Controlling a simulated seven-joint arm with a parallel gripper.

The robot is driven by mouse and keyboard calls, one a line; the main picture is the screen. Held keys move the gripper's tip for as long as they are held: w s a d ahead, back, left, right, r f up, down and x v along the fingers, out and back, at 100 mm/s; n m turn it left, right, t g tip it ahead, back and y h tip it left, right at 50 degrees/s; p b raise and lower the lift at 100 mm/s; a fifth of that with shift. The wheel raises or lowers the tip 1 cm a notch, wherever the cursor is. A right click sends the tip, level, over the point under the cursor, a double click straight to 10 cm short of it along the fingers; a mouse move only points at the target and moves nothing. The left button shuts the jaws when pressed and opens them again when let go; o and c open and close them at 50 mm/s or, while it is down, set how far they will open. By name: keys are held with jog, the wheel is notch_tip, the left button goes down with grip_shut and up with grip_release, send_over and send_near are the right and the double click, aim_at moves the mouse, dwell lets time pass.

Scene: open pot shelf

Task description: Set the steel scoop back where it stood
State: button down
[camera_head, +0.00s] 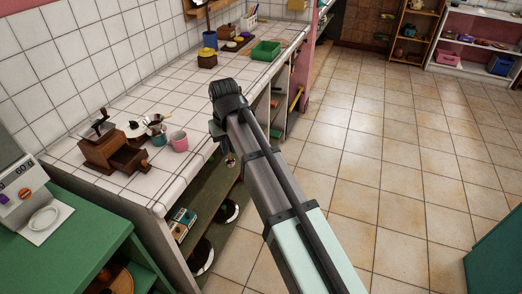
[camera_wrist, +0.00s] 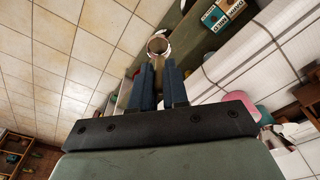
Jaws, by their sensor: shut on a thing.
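The steel scoop (camera_wrist: 149,47) shows in the wrist view as a small round cup with a shiny rim, just beyond the fingertips. My gripper (camera_wrist: 159,78) is shut on its handle, which is mostly hidden between the two dark blue fingers. In the head view my gripper (camera_head: 217,132) is at the counter's front edge, partly hidden by my own arm. A small part of the scoop (camera_head: 230,160) shows below it, in front of the open shelf (camera_head: 207,203) under the counter.
A pink cup (camera_head: 179,141), a teal cup (camera_head: 156,134) and a wooden grinder (camera_head: 103,153) stand on the tiled counter (camera_head: 135,195). Small boxes (camera_head: 181,222) and round pans (camera_head: 203,256) are on the shelf below. The tiled floor (camera_head: 375,165) at right is clear.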

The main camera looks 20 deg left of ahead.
jog(key=s+a+r+n, duration=0.1)
jog(key=s+a+r, duration=0.2)
jog(key=a, duration=0.6)
jog(key=s+a+r+n+h, duration=0.1)
jog(key=s+a+r, duration=0.3)
jog(key=a, duration=0.5)
jog(key=shift+a+n+g, duration=0.15)
jog(key=shift+n+g, duration=0.25)
jog(key=shift+f, duration=0.15)
jog(key=shift+f, duration=3.05)
jog(key=shift+f, duration=0.3)
jog(key=c, duration=1.1)
grip_release()
jog(key=shift+o, duration=0.2)
